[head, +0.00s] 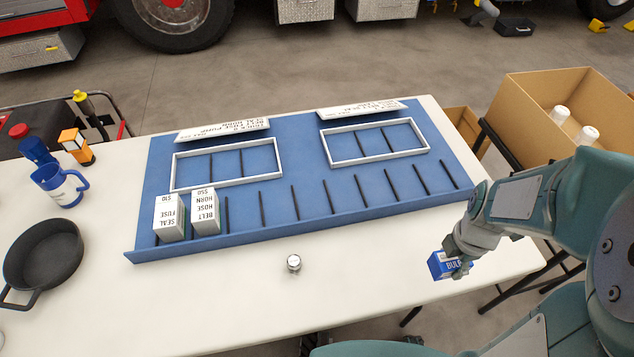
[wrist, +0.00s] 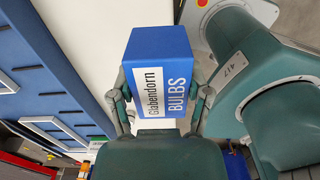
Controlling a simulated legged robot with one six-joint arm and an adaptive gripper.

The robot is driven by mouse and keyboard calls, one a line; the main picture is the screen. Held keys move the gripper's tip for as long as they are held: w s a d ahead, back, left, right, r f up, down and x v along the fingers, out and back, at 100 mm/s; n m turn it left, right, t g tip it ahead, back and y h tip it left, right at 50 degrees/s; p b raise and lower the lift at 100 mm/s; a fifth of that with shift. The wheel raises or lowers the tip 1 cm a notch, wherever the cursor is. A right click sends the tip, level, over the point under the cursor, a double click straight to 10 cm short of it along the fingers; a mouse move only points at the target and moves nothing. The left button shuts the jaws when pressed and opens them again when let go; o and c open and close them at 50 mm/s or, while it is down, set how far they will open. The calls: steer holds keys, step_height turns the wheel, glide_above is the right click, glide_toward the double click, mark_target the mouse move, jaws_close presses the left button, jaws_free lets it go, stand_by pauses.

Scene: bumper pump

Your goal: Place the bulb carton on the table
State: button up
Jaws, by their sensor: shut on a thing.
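The bulb carton (head: 446,266) is a small blue box with a white label, seen in the head view at the right end of the white table (head: 370,275). In the wrist view the carton (wrist: 164,75) shows its "Glabendorn BULBS" label. My gripper (head: 461,262) is shut on it, with one finger on each side in the wrist view (wrist: 163,100). The carton appears above the table's front right part; whether it touches the surface I cannot tell. My gripper covers part of its right side in the head view.
A blue divided board (head: 290,228) covers the table's back, with two white cartons (head: 170,217) (head: 205,210) at its left. A small metal can (head: 294,263) stands in front. A black pan (head: 42,255) and blue mug (head: 60,186) are left. An open cardboard box (head: 540,85) stands right.

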steer(key=shift+s+d+n, duration=0.3)
steer(key=shift+s+d, duration=0.05)
steer(key=w+a+f, duration=0.5)
steer(key=w+a, duration=0.1)
steer(key=w, duration=0.2)
glide_above(394, 247)
step_height(394, 247, down, 5)
steer(key=shift+f, duration=1.55)
steer(key=shift+f, duration=0.1)
steer(key=o, duration=1.1)
steer(key=shift+o, duration=0.2)
